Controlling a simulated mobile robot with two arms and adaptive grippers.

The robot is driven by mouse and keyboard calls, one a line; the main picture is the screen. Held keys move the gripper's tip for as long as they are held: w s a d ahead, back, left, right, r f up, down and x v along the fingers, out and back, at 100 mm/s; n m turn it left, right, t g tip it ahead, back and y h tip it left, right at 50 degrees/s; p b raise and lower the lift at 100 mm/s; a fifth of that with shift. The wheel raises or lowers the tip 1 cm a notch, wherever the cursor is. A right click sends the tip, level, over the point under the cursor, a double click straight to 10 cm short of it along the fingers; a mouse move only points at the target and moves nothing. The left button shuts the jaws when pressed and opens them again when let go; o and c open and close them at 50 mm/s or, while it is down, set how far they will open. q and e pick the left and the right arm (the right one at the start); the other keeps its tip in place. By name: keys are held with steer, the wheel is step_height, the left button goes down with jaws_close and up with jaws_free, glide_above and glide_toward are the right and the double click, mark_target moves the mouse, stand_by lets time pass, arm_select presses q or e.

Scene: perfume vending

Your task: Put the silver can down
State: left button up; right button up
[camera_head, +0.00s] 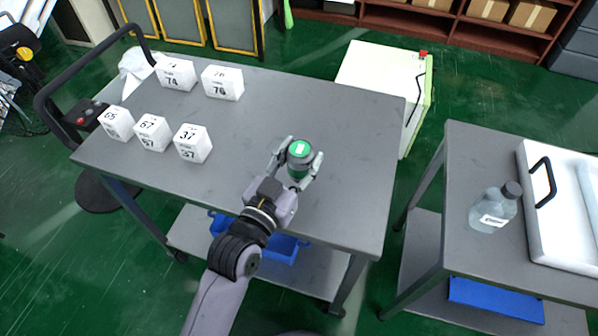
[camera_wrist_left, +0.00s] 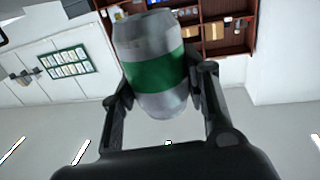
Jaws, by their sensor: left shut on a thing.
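My right gripper is not in view.
Several white numbered boxes (camera_head: 193,143) stand on the cart's left half. The cart top around the can is clear. A second table at right holds a clear bottle (camera_head: 494,207) and a white tray (camera_head: 545,215). A white cabinet (camera_head: 380,75) stands behind the cart.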

mark_target(294, 181)
arm_select(q)
steer(key=shift+f+b, duration=0.35)
steer(key=shift+f, duration=1.9)
steer(key=shift+f, duration=0.15)
steer(key=o, duration=1.3)
steer(key=shift+c, duration=0.2)
steer(key=v, duration=1.2)
steer(key=shift+b, duration=0.35)
